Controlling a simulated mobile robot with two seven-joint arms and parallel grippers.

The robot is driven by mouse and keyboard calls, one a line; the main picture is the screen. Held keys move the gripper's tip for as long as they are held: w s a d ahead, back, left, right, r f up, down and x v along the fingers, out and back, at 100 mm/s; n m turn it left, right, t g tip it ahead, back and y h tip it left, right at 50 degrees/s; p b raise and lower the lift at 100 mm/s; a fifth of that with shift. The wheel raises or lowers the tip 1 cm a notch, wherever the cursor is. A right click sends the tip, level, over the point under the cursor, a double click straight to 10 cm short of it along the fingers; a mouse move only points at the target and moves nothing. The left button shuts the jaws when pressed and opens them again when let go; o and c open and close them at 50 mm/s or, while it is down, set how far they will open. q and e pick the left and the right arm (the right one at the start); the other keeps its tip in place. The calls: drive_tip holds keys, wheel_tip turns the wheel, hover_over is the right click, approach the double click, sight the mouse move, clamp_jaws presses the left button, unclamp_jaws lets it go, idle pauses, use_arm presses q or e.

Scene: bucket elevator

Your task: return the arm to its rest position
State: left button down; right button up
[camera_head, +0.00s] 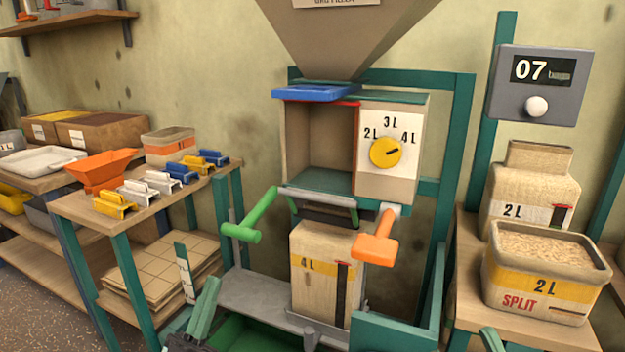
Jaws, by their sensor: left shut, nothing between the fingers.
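My left gripper (207,300) shows at the bottom edge, left of centre. Its greenish fingers point up and are shut with nothing between them. It is in front of the bucket elevator's lower left side, below the green handle (250,226), and appears apart from it. A small green piece (491,341) at the bottom edge, right of centre, may be a fingertip of my right gripper; the rest of it is out of view. Most of both arms is out of view.
A 2 L SPLIT container (545,280) stands on the right table. The display (540,70) reads 07.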

use_arm(q)
drive_tip(key=s+d+r+m+g+h, duration=0.2)
drive_tip(key=s+d+r+m, duration=0.15)
drive_tip(key=s+r, duration=0.45)
drive_tip(key=s+d+r+m+g+h, duration=0.1)
drive_tip(key=s+d+r+m+g, duration=0.2)
drive_tip(key=s, duration=0.9)
drive_tip(key=w+a+f+n+g+y+p, duration=0.25)
drive_tip(key=w+f+n+y+p, duration=0.55)
drive_tip(key=p, duration=0.6)
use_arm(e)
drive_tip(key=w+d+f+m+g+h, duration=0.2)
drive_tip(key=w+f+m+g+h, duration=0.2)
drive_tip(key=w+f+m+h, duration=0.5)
use_arm(q)
drive_tip(key=s+a+f+n+g+y+p, duration=0.1)
drive_tip(key=s+f+g+y+p, duration=0.3)
drive_tip(key=s+f+g+p, duration=0.5)
wheel_tip(320, 180, down, 4)
drive_tip(key=s+n+p, duration=0.1)
drive_tip(key=p, duration=0.2)
drive_tip(key=shift+r, duration=0.25)
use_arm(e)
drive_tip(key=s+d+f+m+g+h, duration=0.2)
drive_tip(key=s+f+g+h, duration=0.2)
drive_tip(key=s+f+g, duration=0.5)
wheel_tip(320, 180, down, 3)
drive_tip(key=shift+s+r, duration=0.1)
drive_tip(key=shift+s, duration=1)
